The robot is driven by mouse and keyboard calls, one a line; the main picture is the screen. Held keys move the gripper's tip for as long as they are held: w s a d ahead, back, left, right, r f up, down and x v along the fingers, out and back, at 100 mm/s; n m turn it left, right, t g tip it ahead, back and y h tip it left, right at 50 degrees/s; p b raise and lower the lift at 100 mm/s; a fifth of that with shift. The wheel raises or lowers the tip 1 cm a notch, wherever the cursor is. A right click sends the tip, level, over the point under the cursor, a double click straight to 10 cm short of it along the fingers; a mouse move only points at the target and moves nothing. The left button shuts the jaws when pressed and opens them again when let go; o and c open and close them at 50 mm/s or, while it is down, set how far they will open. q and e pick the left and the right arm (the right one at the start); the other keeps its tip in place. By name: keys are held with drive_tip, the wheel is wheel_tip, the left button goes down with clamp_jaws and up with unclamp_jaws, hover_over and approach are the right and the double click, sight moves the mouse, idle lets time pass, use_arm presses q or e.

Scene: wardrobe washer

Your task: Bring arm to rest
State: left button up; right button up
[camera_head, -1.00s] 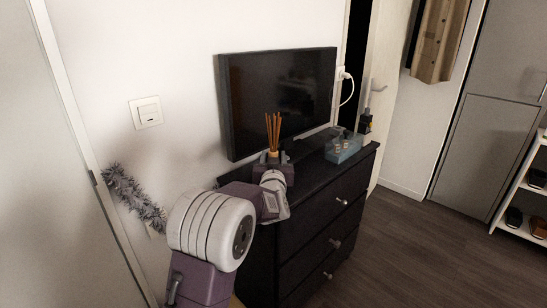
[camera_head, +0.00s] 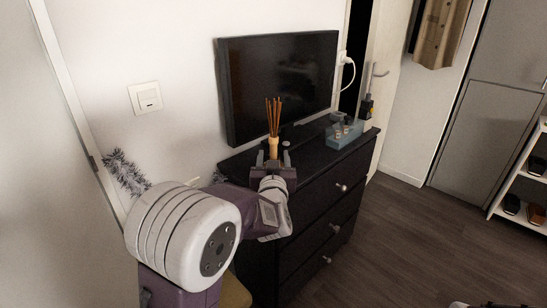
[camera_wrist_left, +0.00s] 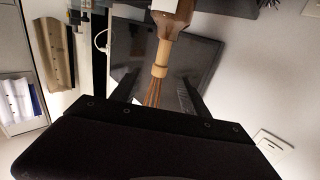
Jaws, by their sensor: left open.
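My left gripper (camera_head: 272,164) is over the near end of the black dresser top, at the end of my purple and white arm. It is open, with nothing seen held. A reed diffuser (camera_head: 273,146) with a wooden neck and brown sticks stands upright just beyond it; its base is hidden behind the gripper. In the left wrist view, which looks upside down, the diffuser (camera_wrist_left: 160,62) shows between the two dark fingers (camera_wrist_left: 158,92). I cannot tell how far it stands from them.
A black television (camera_head: 285,85) stands against the wall on the dresser (camera_head: 310,170), with a blue-grey box (camera_head: 344,135) at its right end. A light switch (camera_head: 145,97) is on the left wall. A shoe shelf (camera_head: 520,185) stands far right. The floor right of the dresser is mostly clear.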

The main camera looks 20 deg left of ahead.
idle(0.6)
use_arm(q)
drive_tip(key=s+d+f+m+g+h, duration=0.2)
drive_tip(key=s+d+f+g+h, duration=0.15)
drive_tip(key=f, duration=0.45)
drive_tip(key=s+d+f+m+g+h, duration=0.2)
drive_tip(key=s+d+f+g+h, duration=0.1)
drive_tip(key=s+f, duration=0.3)
drive_tip(key=s+d+f+g, duration=0.2)
drive_tip(key=s+f+g, duration=0.6)
drive_tip(key=s+f, duration=0.55)
drive_tip(key=s+r+p, duration=0.2)
drive_tip(key=r+p, duration=0.8)
drive_tip(key=s+r+p, duration=0.2)
drive_tip(key=r+p, duration=0.7)
drive_tip(key=r, duration=0.2)
drive_tip(key=shift+g+p, duration=0.35)
drive_tip(key=shift+g, duration=0.1)
drive_tip(key=shift+h, duration=0.25)
